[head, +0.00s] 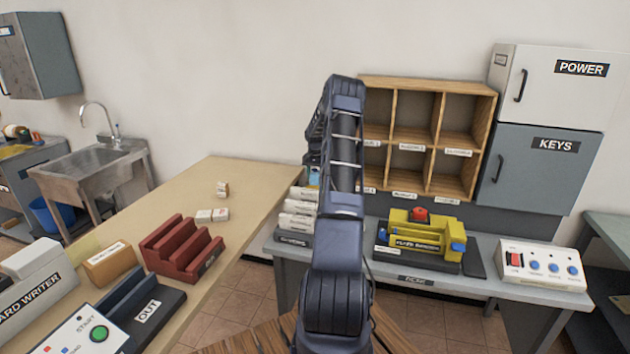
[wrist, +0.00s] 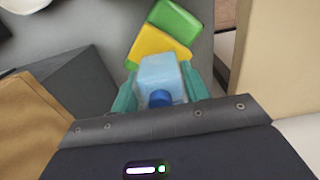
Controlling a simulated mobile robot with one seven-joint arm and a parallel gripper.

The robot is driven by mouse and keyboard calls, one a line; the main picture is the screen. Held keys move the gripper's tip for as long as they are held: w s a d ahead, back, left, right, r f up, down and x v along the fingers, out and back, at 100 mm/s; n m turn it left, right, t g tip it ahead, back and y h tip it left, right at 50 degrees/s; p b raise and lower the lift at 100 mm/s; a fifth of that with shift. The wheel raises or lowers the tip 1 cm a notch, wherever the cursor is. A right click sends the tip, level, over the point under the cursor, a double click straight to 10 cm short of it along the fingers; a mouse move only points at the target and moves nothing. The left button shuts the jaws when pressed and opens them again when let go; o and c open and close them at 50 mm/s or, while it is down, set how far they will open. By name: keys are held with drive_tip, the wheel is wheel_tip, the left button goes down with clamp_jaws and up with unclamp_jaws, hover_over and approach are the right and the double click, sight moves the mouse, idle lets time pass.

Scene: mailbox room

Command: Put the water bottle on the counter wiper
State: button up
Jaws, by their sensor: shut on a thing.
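The water bottle (wrist: 158,72) is pale blue with a darker blue cap that faces the wrist camera. My gripper (wrist: 160,88) is shut on it, with a teal finger on each side. Just beyond the bottle in the wrist view lies a yellow and green sponge-like block (wrist: 160,48), which looks like the counter wiper. The bottle overlaps its near end in the picture; I cannot tell if they touch. In the head view my arm hides most of the gripper, and a small pale blue patch shows left of the arm, above the counter.
The grey counter (head: 400,280) carries white labelled boxes (head: 298,212), a yellow machine (head: 425,235) and a button panel (head: 540,264). Wooden pigeonholes (head: 427,83) stand behind. In the wrist view, a brown box (wrist: 30,115) and a dark grey box (wrist: 75,88) are left of the gripper.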

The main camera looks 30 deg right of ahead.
drive_tip(key=shift+f, duration=1)
drive_tip(key=shift+f, duration=0.1)
drive_tip(key=o, duration=1)
drive_tip(key=shift+o, duration=0.2)
